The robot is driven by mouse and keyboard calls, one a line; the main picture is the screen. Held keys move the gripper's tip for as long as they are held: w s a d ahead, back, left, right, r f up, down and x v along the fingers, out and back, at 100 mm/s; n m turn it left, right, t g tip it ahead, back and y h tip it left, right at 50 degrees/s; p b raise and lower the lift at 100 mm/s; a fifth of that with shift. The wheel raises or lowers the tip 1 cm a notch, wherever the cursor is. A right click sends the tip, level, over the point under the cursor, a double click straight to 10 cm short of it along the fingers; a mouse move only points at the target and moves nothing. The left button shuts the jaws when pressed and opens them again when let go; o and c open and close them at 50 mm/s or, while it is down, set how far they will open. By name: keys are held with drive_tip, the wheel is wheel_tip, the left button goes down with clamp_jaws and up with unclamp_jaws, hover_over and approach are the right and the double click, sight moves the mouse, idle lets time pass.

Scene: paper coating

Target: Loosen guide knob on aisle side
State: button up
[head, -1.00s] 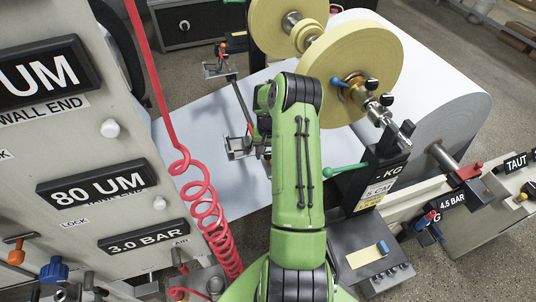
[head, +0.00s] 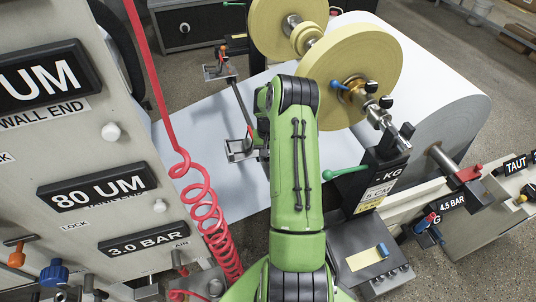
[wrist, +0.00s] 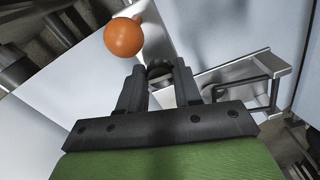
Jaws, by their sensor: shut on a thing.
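In the wrist view my gripper (wrist: 160,82) has its two dark fingers closed on a dark, round-ended knob (wrist: 158,69), which I take to be the guide knob; the fingers hide most of it. An orange ball (wrist: 123,37) stands just left of and beyond the fingertips. A metal guide bracket (wrist: 232,72) lies to the right of the fingers. In the head view the near guide bracket (head: 238,150), with a small red part above it, sits over the pale web, left of my green arm. My arm hides the gripper and the knob there.
A second guide (head: 219,70) sits farther back on the same bar. Yellow rolls (head: 362,75) and a large white roll (head: 440,100) stand to the right. A red coiled hose (head: 208,210) hangs left of my arm, beside the grey panel (head: 80,140).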

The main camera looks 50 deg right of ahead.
drive_tip(key=n, duration=0.8)
drive_tip(key=shift+d+n, duration=0.1)
drive_tip(key=shift+n, duration=0.3)
drive_tip(key=n, duration=0.4)
drive_tip(key=shift+n, duration=0.3)
drive_tip(key=shift+d+n, duration=0.1)
drive_tip(key=shift+n, duration=1.5)
drive_tip(key=o, duration=1)
drive_tip(key=shift+o, duration=0.2)
